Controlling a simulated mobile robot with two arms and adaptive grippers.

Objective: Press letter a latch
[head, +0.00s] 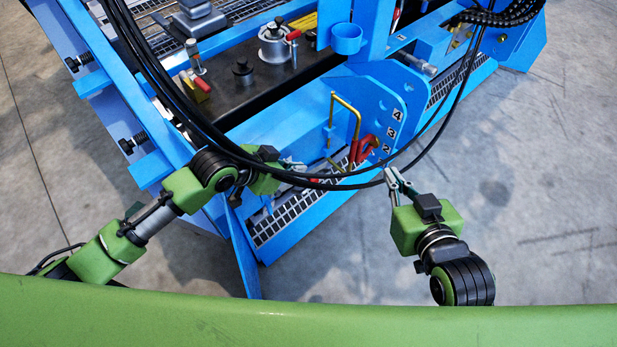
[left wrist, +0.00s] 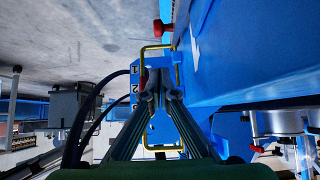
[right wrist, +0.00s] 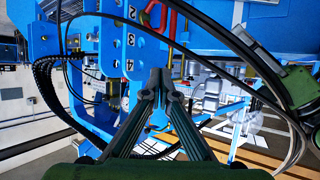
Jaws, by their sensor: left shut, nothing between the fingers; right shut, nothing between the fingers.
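A red latch handle (head: 364,148) sits on a blue bracket plate (head: 378,100) with a column of white labels. The labels read as digits such as 2, 3 and 4; I cannot make out a letter A. A bent yellow rod (head: 357,112) stands beside the red handle. Red parts also show in the right wrist view (right wrist: 172,20). My left gripper (head: 299,166) is shut and empty, left of the red handle and apart from it. My right gripper (head: 392,176) is shut and empty, to the lower right of the handle, in front of the labelled plate.
Black cables (head: 215,135) arc across the head view, passing over or near both grippers. A blue frame with a black deck (head: 275,80) carries clamps and red-handled fittings. A perforated step (head: 277,219) runs along its edge. Open concrete floor (head: 530,170) lies to the right.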

